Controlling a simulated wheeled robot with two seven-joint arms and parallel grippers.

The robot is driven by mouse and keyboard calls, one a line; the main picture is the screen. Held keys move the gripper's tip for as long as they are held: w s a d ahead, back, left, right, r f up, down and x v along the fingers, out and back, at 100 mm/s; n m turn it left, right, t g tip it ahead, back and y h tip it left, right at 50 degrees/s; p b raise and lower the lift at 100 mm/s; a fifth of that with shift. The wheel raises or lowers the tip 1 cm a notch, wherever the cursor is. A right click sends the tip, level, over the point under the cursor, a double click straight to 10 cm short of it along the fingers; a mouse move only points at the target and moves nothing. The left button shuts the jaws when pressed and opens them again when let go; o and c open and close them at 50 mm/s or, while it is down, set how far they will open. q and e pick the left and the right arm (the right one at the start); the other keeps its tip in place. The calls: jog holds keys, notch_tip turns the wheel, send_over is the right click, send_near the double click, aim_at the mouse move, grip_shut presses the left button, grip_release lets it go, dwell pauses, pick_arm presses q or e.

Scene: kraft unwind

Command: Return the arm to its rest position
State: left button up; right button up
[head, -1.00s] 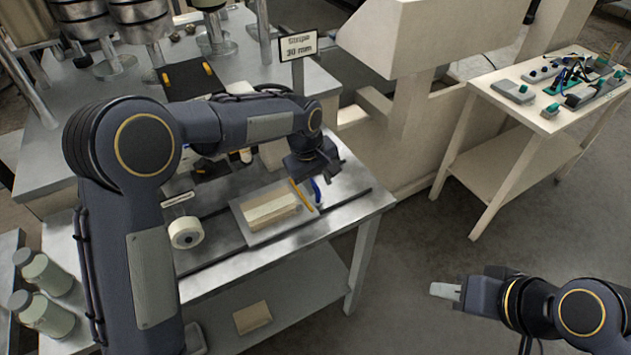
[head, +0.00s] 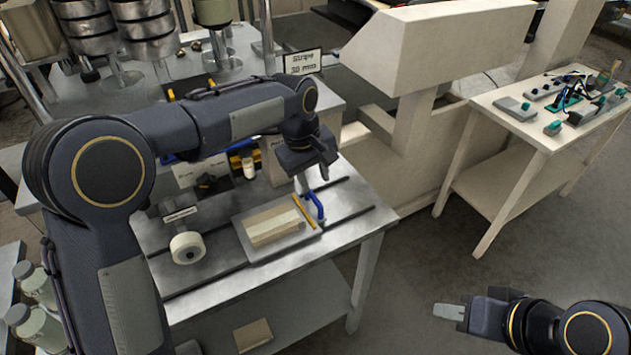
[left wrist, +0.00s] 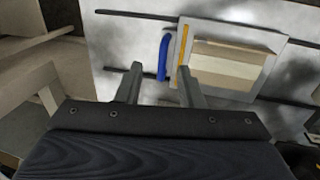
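My left gripper (head: 313,178) hangs fingers-down above the right part of the steel table in the head view. In the left wrist view my left gripper (left wrist: 160,88) has its two fingers well apart, with nothing held between them. Past the fingertips lie a blue curved handle-like piece (left wrist: 164,57) and a grey plate (left wrist: 270,40) bearing a tan block (left wrist: 228,65) and a thin orange-yellow stick (left wrist: 184,47). My right gripper (head: 449,311) is at the lower right of the head view, over the floor, away from the table; its finger gap is not clear.
The steel table (head: 350,215) also holds a white roll (head: 187,247). A sign (head: 302,62) and metal-banded rollers (head: 146,30) stand behind. A beige machine (head: 415,130) is at the back centre. A side table (head: 545,140) with small devices is at right; floor between is clear.

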dwell(0.3)
pick_arm(q)
jog(key=s+a+r+m+t+h, duration=0.1)
jog(key=s+a+r, duration=0.2)
jog(key=s+a, duration=0.35)
jog(key=s+a+r+m+t+h, duration=0.1)
jog(key=s+a+r, duration=0.1)
jog(key=s+a, duration=0.5)
jog(key=s+a+f+m+t, duration=0.1)
jog(key=s+a+f, duration=0.1)
jog(key=s, duration=0.5)
jog(key=s+a+f+m+t, duration=0.1)
jog(key=s+a+f, duration=0.1)
jog(key=s, duration=0.6)
jog(key=shift+f+m, duration=0.3)
jog(key=shift+f, duration=0.25)
jog(key=shift+s+a+t, duration=0.15)
jog(key=shift+a+t, duration=0.05)
jog(key=shift+t, duration=0.1)
